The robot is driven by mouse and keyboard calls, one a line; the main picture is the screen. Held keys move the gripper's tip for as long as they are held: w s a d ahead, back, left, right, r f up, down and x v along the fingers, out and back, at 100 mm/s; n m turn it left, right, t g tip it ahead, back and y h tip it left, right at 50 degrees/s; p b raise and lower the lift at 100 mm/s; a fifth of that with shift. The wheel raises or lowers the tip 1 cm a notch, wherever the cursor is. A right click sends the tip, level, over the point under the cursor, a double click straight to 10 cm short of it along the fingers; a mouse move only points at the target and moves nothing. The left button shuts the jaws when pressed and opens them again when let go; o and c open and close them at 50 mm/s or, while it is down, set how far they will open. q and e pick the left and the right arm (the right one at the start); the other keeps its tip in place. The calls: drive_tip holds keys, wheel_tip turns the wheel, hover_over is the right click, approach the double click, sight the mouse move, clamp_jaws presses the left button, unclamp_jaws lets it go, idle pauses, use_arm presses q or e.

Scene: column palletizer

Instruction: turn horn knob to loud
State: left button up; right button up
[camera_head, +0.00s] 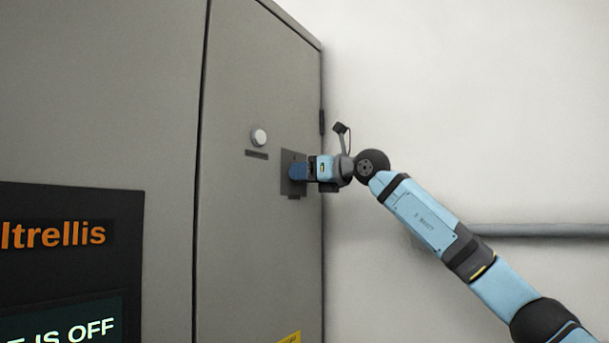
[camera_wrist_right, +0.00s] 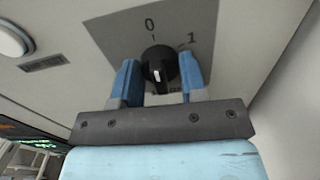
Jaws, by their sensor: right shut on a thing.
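A black rotary knob (camera_wrist_right: 158,66) with a white mark sits on a grey plate (camera_wrist_right: 200,25) marked 0 and 1. The 0 is above the knob and the 1 to its upper right; lettering below the knob is mostly hidden, and I see no "loud" marking. The plate also shows on the cabinet door in the head view (camera_head: 286,160), where the knob is hidden behind the fingers. My right gripper (camera_head: 297,172) has its blue fingers on both sides of the knob and is shut on it, as the right wrist view shows (camera_wrist_right: 158,80). My left gripper is not in view.
The plate is on a tall grey cabinet (camera_head: 235,235) near its right edge. A round white button (camera_head: 259,137) with a dark label strip is to the plate's upper left. A dark panel with a screen (camera_head: 70,320) is at lower left. A grey pipe (camera_head: 560,230) runs along the white wall.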

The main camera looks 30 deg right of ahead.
drive_tip(key=shift+f+m+b, duration=0.15)
drive_tip(key=shift+m+b, duration=0.65)
drive_tip(key=shift+m, duration=0.1)
drive_tip(key=m+b, duration=0.1)
drive_tip(key=m, duration=0.1)
drive_tip(key=shift+m+b, duration=0.3)
drive_tip(key=shift+b, duration=0.05)
drive_tip(key=m+b, duration=0.1)
drive_tip(key=m, duration=0.2)
drive_tip(key=shift+m+b, duration=0.3)
drive_tip(key=shift+b, duration=0.1)
drive_tip(key=m+b, duration=0.1)
drive_tip(key=m, duration=0.3)
drive_tip(key=shift+b, duration=0.35)
drive_tip(key=m+b, duration=0.1)
drive_tip(key=m, duration=0.5)
drive_tip(key=shift+b, duration=0.35)
drive_tip(key=m+b, duration=0.1)
drive_tip(key=m, duration=0.4)
drive_tip(key=shift+r+m, duration=0.2)
drive_tip(key=shift+m, duration=0.2)
